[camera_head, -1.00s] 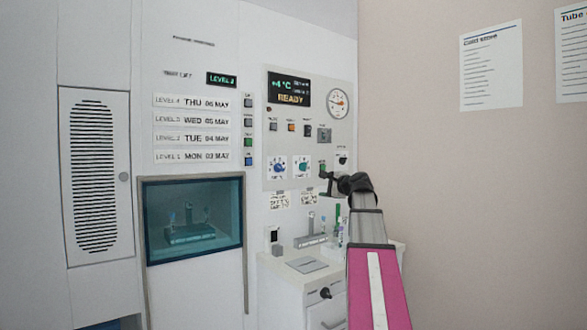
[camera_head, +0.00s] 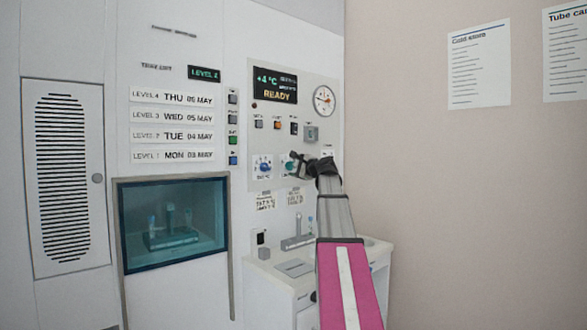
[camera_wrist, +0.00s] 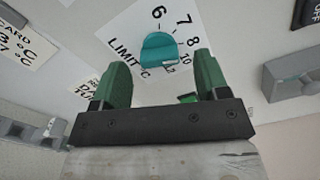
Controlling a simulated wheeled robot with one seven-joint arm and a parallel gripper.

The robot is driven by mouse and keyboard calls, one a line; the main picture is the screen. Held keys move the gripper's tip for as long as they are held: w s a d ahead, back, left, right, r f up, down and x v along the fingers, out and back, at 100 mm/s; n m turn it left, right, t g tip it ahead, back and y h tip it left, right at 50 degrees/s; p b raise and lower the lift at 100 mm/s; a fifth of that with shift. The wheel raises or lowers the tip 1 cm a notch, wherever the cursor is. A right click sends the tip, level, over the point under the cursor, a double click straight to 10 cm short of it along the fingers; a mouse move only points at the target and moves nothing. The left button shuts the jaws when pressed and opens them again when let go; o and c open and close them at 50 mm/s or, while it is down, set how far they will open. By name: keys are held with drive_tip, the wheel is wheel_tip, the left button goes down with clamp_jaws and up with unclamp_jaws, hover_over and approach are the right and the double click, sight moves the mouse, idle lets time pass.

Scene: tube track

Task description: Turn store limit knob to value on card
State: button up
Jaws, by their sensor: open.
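The store limit knob (camera_wrist: 158,50) is a teal dial on a white plate marked LIMIT °C, with 6, 7, 8, 10 and 12 readable around it in the wrist view. In the head view the knob (camera_head: 289,167) is partly hidden by my gripper. My gripper (camera_wrist: 158,85) is open, its two green fingers apart just below the knob and not around it. In the head view my gripper (camera_head: 298,161) is at the lower part of the panel. A card (camera_wrist: 25,40) at the left of the wrist view shows cut-off text with °C; its value is not clear.
A blue knob (camera_head: 264,167) sits left of the teal one. The panel display (camera_head: 274,85) reads +4 °C and READY. A gauge (camera_head: 324,100) and several switches are above. A grey block (camera_wrist: 290,75) projects at the right in the wrist view. A counter (camera_head: 300,275) with a rack stands below.

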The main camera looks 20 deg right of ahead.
drive_tip(key=shift+x, duration=0.8)
drive_tip(key=shift+c, duration=0.3)
drive_tip(key=c, duration=0.9)
drive_tip(key=shift+o, duration=0.2)
drive_tip(key=shift+n, duration=3.8)
drive_tip(key=shift+a, duration=0.1)
